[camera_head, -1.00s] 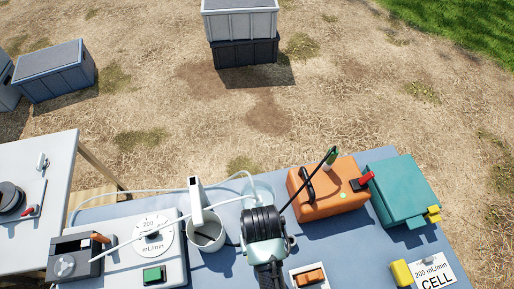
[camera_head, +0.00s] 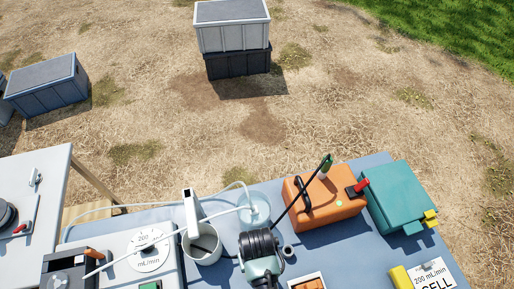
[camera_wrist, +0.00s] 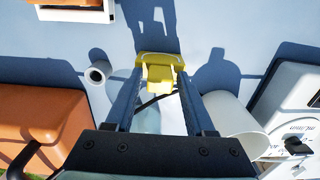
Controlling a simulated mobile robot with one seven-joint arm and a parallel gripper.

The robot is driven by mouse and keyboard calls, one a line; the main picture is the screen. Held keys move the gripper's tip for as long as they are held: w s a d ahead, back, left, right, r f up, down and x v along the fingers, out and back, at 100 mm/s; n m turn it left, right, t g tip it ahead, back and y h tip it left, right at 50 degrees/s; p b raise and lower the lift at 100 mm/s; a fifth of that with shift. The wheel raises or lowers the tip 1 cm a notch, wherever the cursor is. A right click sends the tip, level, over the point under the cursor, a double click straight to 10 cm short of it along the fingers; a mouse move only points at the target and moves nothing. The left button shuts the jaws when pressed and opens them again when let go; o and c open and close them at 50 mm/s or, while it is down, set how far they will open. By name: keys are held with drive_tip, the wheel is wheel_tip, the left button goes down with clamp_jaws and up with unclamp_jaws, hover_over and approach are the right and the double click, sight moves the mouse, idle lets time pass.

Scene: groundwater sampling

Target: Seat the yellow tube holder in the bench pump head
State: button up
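My gripper (camera_wrist: 159,88) has its two blue fingers closed in on a yellow piece, the yellow tube holder (camera_wrist: 160,68), and holds it above the blue bench top. In the head view my arm's end hides the fingertips and the holder. The white bench pump (camera_head: 150,262), with its 200 mL/min dial and green button, stands to the left of my gripper. A dark grey block with an orange lever, which looks like the pump head (camera_head: 67,280), is at its left end. The gripper is well apart from it.
A white beaker (camera_head: 205,244) stands between gripper and pump, with pale tubing running over it. An orange case (camera_head: 325,203) and teal box (camera_head: 400,195) stand to the right. A small round tube (camera_wrist: 98,74) and an orange piece in a white tray (camera_head: 307,283) are close by.

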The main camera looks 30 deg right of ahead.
drive_tip(key=shift+o, duration=0.5)
drive_tip(key=shift+r, duration=0.1)
wheel_tip(320, 180, up, 12)
drive_tip(key=shift+p, duration=0.4)
drive_tip(key=shift+r, duration=0.15)
